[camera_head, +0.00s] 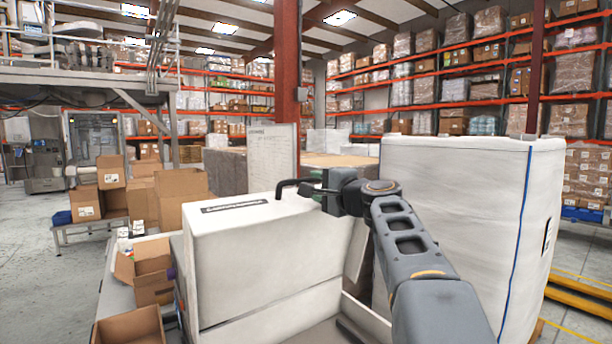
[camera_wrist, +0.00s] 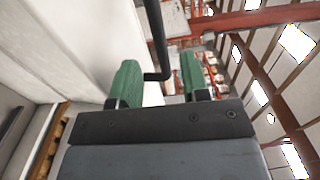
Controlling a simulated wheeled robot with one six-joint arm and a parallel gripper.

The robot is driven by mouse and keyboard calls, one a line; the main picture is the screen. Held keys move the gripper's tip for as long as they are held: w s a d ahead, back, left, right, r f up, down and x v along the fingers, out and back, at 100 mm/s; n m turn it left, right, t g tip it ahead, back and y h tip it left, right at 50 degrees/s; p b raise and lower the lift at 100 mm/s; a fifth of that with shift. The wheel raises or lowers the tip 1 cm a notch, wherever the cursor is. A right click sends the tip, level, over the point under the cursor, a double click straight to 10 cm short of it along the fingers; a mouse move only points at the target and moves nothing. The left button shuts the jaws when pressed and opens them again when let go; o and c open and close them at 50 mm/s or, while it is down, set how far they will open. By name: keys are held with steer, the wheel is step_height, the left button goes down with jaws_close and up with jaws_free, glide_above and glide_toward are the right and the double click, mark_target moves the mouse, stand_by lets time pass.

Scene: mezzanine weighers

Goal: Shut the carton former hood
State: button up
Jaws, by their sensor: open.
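The carton former hood (camera_head: 255,255) is a large white box-like cover in the middle of the head view, with a dark label strip on top. It stands raised, with part of the white base (camera_head: 362,318) open to view below and right of it. Its black bar handle (camera_head: 283,188) is at the top back edge. My gripper (camera_head: 313,186) is at the handle's right end. In the wrist view, the handle (camera_wrist: 156,40) passes between the green fingers of my gripper (camera_wrist: 158,78), with clearance on both sides. The fingers are open. The hood's hinge cannot be made out.
A tall white wrapped block (camera_head: 460,230) stands close at the right of my arm. Open cardboard cartons (camera_head: 150,270) sit at the left of the hood. A red column (camera_head: 286,90) and a white board (camera_head: 273,160) stand behind. Floor is clear at far left.

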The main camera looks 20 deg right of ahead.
steer(key=shift+w+a+p, duration=0.2)
steer(key=shift+w+p, duration=0.1)
steer(key=shift+w, duration=0.65)
steer(key=shift+w+a+p, duration=0.2)
steer(key=shift+w+p, duration=0.1)
steer(key=shift+w, duration=0.6)
steer(key=shift+w+a+p, duration=0.2)
steer(key=shift+w+p, duration=0.1)
steer(key=shift+w, duration=0.65)
jaws_close()
